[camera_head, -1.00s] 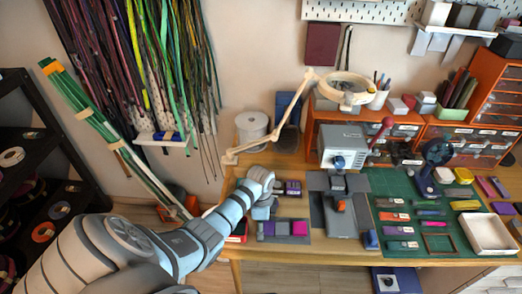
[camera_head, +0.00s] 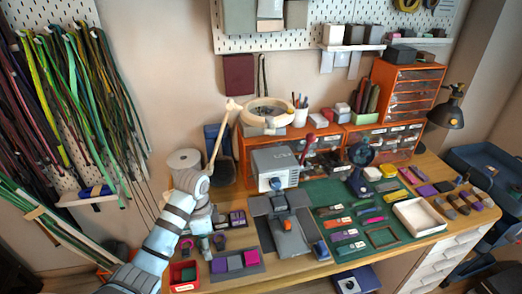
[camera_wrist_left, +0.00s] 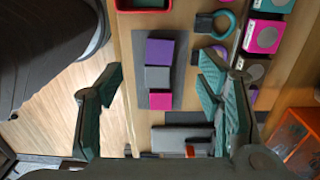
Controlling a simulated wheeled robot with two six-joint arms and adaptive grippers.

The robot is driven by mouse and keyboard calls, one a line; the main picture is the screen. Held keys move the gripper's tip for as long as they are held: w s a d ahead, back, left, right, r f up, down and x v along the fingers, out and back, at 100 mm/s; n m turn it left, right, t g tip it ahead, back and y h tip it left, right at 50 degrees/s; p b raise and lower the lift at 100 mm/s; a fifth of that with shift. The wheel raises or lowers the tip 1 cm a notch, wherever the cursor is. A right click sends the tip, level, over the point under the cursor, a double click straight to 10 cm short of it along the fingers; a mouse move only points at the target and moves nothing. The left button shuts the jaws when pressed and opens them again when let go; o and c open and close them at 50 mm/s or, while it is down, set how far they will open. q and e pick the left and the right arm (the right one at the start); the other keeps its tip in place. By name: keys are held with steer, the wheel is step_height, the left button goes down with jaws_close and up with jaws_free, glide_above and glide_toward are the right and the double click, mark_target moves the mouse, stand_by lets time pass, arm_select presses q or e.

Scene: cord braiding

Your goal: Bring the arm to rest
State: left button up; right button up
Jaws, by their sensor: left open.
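My left arm (camera_head: 160,240) comes in from the lower left, over the left end of the workbench. My left gripper is small and partly hidden by the arm in the head view. In the left wrist view my left gripper (camera_wrist_left: 162,75) has its two fingers spread, with nothing held between them. Beyond the fingers lies a dark mat (camera_head: 262,268) with a purple block (camera_wrist_left: 159,51), a grey block (camera_wrist_left: 158,77) and a magenta block (camera_wrist_left: 160,101) in a row. My right arm is not in view.
A red bin (camera_head: 183,274) stands near the gripper at the bench's left end. A grey device (camera_head: 275,168), a dark fixture (camera_head: 285,225) and a green mat (camera_head: 318,195) with small parts lie to the right. A ring-lamp arm (camera_head: 217,140) rises behind. A white tray (camera_head: 420,217) stands at right.

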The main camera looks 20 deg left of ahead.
arm_select(q)
steer(key=s+d+f+n+t, duration=0.1)
steer(key=s+d+f+n, duration=0.2)
steer(key=s+d+f, duration=0.4)
steer(key=s+d+r+n+t, duration=0.1)
steer(key=s+r+n, duration=0.15)
steer(key=s, duration=0.45)
steer(key=s+d+r+n+t, duration=0.1)
steer(key=s+d+n+t, duration=0.1)
steer(key=s+n, duration=0.3)
step_height(320, 180, down, 19)
steer(key=s+a+g+y, duration=0.1)
steer(key=s+a+g, duration=0.1)
steer(key=s+f, duration=1.3)
steer(key=s, duration=0.1)
steer(key=shift+s+a+f+g, duration=0.15)
steer(key=shift+s+a+g, duration=0.2)
steer(key=shift+a+g, duration=0.05)
steer(key=shift+m, duration=0.25)
steer(key=shift+c, duration=0.5)
